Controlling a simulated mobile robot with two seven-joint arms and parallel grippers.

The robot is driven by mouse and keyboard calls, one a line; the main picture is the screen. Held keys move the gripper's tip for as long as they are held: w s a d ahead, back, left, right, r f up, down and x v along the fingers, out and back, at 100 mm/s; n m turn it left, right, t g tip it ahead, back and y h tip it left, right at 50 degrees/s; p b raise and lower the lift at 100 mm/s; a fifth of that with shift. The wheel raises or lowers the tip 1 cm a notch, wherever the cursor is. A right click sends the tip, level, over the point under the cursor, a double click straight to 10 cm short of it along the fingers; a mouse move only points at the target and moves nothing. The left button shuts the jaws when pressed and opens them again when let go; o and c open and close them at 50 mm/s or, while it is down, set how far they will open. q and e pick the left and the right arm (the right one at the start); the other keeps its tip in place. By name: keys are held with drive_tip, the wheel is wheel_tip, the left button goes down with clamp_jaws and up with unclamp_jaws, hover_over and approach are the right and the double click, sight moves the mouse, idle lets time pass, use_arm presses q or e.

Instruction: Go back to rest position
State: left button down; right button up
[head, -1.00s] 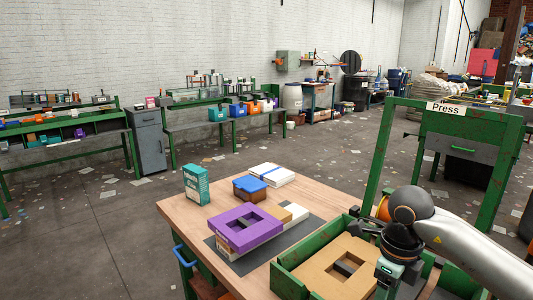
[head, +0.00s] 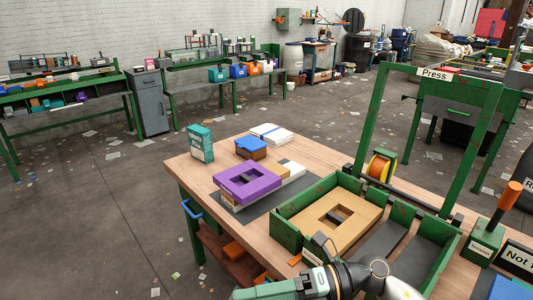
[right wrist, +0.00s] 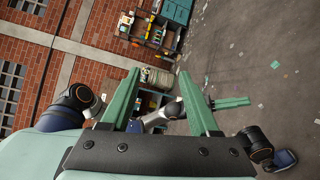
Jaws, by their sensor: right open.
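My right arm crosses the bottom of the head view, low in front of the table (head: 190,165). In the right wrist view my right gripper (right wrist: 160,75) has its two green fingers spread apart with nothing between them; only floor, brick wall and distant benches show behind.
On the table stand a purple frame (head: 235,187), a teal box (head: 200,143), a blue-lidded box (head: 250,147) and white pads (head: 272,133). A green tray (head: 290,237) holds a cardboard frame (head: 312,221). The Press frame (head: 378,120) rises behind.

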drive_tip(key=w+d+r+m+t+y+p, duration=0.25)
drive_tip(key=w+m+t, duration=0.25)
drive_tip(key=m+t, duration=0.9)
drive_tip(key=w+d+f+m+t+h, duration=0.2)
drive_tip(key=d+f+m+t+h, duration=0.4)
drive_tip(key=m, duration=0.6)
drive_tip(key=s+d+f+m+g+h+p, duration=0.1)
drive_tip(key=s+d+f+m+g+h, duration=0.3)
drive_tip(key=s+f, duration=0.4)
drive_tip(key=s+d+f+m+g+h+p, duration=0.2)
drive_tip(key=s+d+f+m+g+h, duration=0.2)
drive_tip(key=f, duration=0.8)
drive_tip(key=s+d+m+h, duration=0.2)
drive_tip(key=s+m+h, duration=0.1)
drive_tip(key=s+m, duration=0.1)
drive_tip(key=shift+s+d+f+m+g, duration=0.25)
drive_tip(key=shift+f+m+g, duration=0.05)
drive_tip(key=shift+f+m, duration=0.1)
